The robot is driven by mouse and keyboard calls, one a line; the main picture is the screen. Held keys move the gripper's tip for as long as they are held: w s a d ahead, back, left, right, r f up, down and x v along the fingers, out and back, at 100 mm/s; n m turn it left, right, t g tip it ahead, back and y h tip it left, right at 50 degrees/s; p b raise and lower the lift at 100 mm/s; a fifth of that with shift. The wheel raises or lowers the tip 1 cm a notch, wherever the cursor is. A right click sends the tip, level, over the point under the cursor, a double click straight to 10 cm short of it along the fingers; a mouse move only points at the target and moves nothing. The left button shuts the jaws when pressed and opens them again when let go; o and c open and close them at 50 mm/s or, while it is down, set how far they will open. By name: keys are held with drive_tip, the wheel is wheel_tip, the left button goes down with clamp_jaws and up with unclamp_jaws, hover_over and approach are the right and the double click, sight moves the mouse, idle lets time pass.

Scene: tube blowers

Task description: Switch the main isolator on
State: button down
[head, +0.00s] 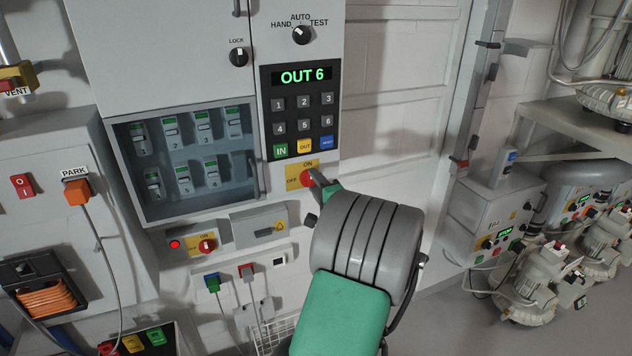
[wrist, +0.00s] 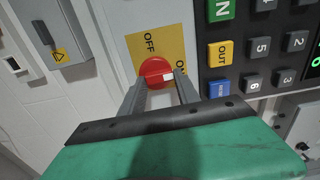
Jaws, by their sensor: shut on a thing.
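A red rotary switch (head: 305,180) on a yellow OFF/ON plate (head: 291,171) sits just below the keypad panel. In the wrist view the red knob (wrist: 154,70) is between my gripper's fingers (wrist: 160,88), which are shut on it. A white mark on the knob shows on its right side in the wrist view, towards the partly hidden ON label; OFF is above. In the head view my gripper (head: 314,183) reaches the knob from the lower right and hides part of it. No name label for this switch is readable.
The keypad (head: 303,125) with its OUT 6 display is directly above the switch. A second red OFF/ON switch (head: 207,246) sits lower left beside a lit red lamp (head: 175,244). A grey box (head: 260,222) with a yellow warning sign is below left. Breakers (head: 170,132) are behind a window.

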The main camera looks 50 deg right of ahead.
drive_tip(key=shift+m, duration=0.3)
drive_tip(key=c, duration=0.9)
unclamp_jaws()
drive_tip(key=shift+s, duration=0.1)
drive_tip(key=b+v, duration=0.2)
drive_tip(key=v, duration=0.5)
drive_tip(key=shift+s+a, duration=0.15)
drive_tip(key=shift+s, duration=0.15)
